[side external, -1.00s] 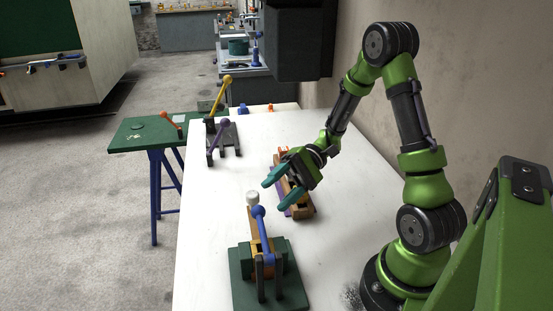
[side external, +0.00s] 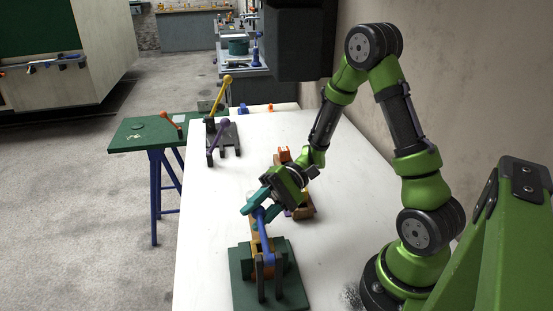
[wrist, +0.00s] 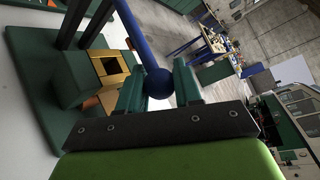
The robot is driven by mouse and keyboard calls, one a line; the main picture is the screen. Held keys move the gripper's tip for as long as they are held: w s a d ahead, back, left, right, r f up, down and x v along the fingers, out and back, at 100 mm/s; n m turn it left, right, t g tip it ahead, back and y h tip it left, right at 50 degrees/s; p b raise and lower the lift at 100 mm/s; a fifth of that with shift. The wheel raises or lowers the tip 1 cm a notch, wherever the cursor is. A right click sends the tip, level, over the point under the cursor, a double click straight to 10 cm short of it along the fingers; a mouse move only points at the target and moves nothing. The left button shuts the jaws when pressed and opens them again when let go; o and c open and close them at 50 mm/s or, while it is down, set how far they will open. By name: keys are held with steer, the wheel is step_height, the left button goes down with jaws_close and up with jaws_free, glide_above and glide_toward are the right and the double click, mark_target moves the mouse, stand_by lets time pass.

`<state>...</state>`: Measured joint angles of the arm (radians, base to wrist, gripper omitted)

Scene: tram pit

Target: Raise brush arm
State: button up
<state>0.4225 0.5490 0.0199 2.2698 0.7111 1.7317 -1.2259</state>
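The brush arm appears to be the blue lever with a round blue knob (side external: 260,213). It stands on a green base (side external: 243,285) with dark uprights at the front of the white table. My gripper (side external: 261,209) is at the knob, its teal fingers pointing down to the left. In the wrist view the blue knob (wrist: 158,83) sits between the two green fingers (wrist: 160,90), with little or no gap on either side. I cannot tell whether they press on it. The blue shaft (wrist: 130,30) runs up and left from the knob. The fingers hide part of the lever's surroundings in the side view.
An orange-brown fixture (side external: 303,203) lies just behind my gripper. A purple-knobbed lever (side external: 218,142) and a yellow lever (side external: 221,92) stand at the table's far left. A green side table (side external: 140,137) with a red lever is beyond the left edge.

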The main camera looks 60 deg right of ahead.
mark_target(261, 222)
jaws_close()
steer(key=shift+r, duration=0.1)
steer(key=shift+r+n+h, duration=0.6)
steer(key=shift+r, duration=0.4)
steer(key=s+r+n+t+h, duration=0.1)
steer(key=r, duration=0.1)
steer(key=a+r+n+t+h, duration=0.1)
steer(key=r, duration=0.1)
steer(key=s+a+r+n+h, duration=0.1)
steer(key=r+h, duration=0.1)
steer(key=shift+s+a+r+n+t, duration=0.2)
steer(key=shift+s+r+n+t, duration=0.1)
steer(key=shift+r+n+t, duration=0.1)
steer(key=shift+s+a+r+n+t+h, duration=0.6)
steer(key=shift+s+a+r+n+h, duration=0.2)
steer(key=shift+s+a+r+h, duration=0.25)
steer(key=shift+w+r, duration=0.1)
steer(key=o, duration=0.6)
jaws_free()
